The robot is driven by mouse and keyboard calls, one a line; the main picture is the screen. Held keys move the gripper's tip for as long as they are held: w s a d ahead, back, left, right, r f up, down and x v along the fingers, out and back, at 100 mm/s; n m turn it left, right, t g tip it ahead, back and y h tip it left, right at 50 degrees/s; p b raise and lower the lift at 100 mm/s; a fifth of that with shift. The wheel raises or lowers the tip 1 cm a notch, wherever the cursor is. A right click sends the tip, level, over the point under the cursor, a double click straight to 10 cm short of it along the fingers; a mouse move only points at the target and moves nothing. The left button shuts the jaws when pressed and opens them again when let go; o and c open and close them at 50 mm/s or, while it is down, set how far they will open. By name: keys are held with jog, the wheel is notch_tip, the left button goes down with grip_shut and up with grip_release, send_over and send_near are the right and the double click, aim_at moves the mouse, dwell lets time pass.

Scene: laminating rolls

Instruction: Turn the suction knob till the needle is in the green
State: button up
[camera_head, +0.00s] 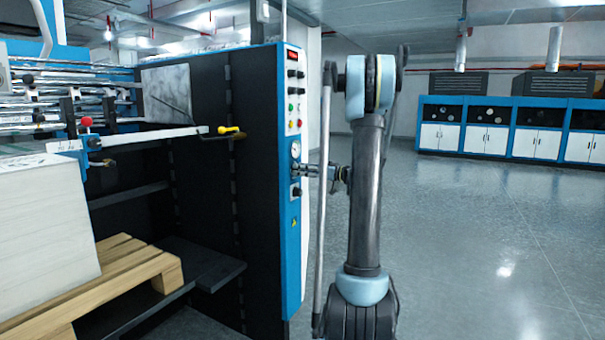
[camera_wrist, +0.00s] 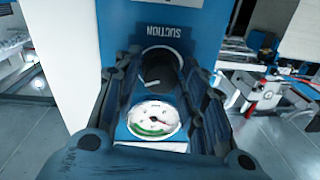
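The suction knob (camera_wrist: 161,62) is a dark round knob on the blue panel, beside the upside-down SUCTION label (camera_wrist: 163,32) in the wrist view. The fingers of my gripper (camera_wrist: 162,57) lie on both sides of it; whether they press on it I cannot tell. The suction gauge (camera_wrist: 153,119) is a white round dial with a green arc, seen between the fingers. Its needle is too small to read surely. In the head view the gauge (camera_head: 295,150) sits just above my gripper (camera_head: 303,170), which is at the panel and hides the knob.
A yellow-handled lever (camera_head: 229,130) sticks out at the left. A pallet (camera_head: 130,270) with a white stack stands at the lower left. Open floor (camera_head: 480,220) lies at the right.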

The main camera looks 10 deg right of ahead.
jog(key=c, duration=0.5)
jog(key=shift+m, duration=0.3)
jog(key=m+t, duration=0.1)
jog(key=m, duration=1.5)
jog(key=shift+s+f, duration=0.1)
dwell(0.3)
jog(key=o, duration=1.1)
